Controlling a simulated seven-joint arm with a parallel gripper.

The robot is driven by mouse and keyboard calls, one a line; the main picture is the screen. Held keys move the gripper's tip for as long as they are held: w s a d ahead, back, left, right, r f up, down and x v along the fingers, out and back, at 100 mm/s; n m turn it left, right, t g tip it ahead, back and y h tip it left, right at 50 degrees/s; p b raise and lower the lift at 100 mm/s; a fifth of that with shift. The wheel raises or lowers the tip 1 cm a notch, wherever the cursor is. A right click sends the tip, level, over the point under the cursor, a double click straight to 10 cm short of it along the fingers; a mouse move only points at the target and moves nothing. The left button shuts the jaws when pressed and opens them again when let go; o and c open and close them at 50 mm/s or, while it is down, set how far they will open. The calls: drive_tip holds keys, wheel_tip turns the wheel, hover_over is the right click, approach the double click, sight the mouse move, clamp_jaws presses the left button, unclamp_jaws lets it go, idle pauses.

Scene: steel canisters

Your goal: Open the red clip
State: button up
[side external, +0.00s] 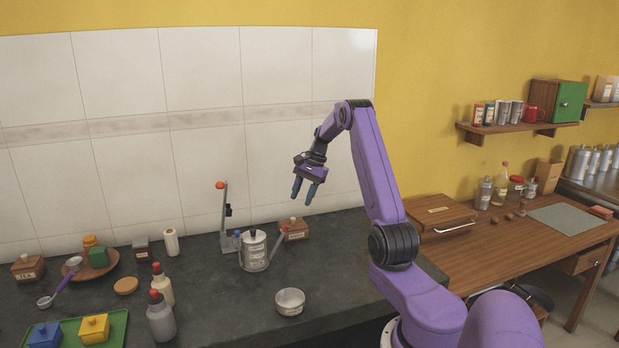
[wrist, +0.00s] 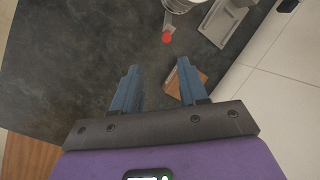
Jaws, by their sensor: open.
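A steel canister (side external: 255,252) with a pale label stands on the dark counter. A grey lever with a red tip (side external: 284,230) slants up and outward from its right side; I take this to be the red clip, though its fastening is too small to make out. In the wrist view the red tip (wrist: 167,37) shows beyond my fingertips, with part of the canister (wrist: 181,5) at the top edge. My gripper (side external: 303,191) is open and empty, pointing down, above the clip and apart from it. Its two blue fingers also show in the wrist view (wrist: 158,66).
A grey upright stand (side external: 224,220) with an orange-red knob stands left of the canister. A wooden box (side external: 293,231) sits behind the clip, close to it. Bottles (side external: 161,315) stand at left. Counter between tin and canister is clear.

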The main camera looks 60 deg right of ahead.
drive_tip(key=v, duration=0.6)
drive_tip(key=shift+r, duration=0.2)
drive_tip(key=shift+s+d, duration=0.15)
